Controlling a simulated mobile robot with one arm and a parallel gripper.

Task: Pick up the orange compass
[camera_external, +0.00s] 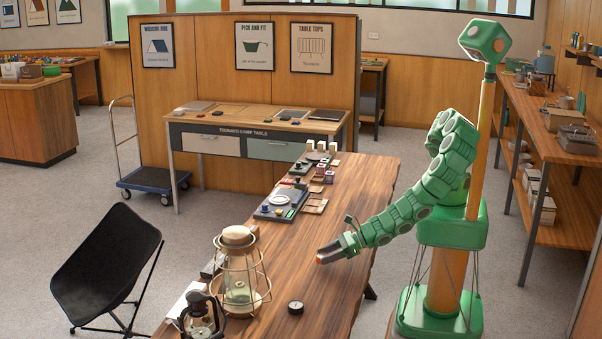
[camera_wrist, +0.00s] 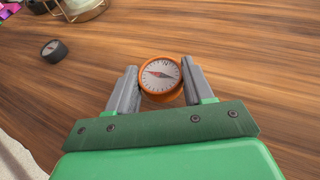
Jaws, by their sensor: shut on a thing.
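The orange compass (camera_wrist: 161,76) sits between the two grey fingers of my gripper (camera_wrist: 161,88) in the wrist view. Its white dial with a red and dark needle faces the camera, and its orange rim shows around it. The fingers are shut on its sides. In the external view my gripper (camera_external: 338,249) is low over the wooden table near its right edge, and the compass is too small there to make out clearly. I cannot tell whether the compass touches the table.
A black compass (camera_external: 295,307) lies on the table, also in the wrist view (camera_wrist: 54,50). A large brass lantern (camera_external: 240,275) and a smaller dark lantern (camera_external: 201,318) stand at the front left. Trays of small items (camera_external: 281,201) lie farther back. The table's middle is clear.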

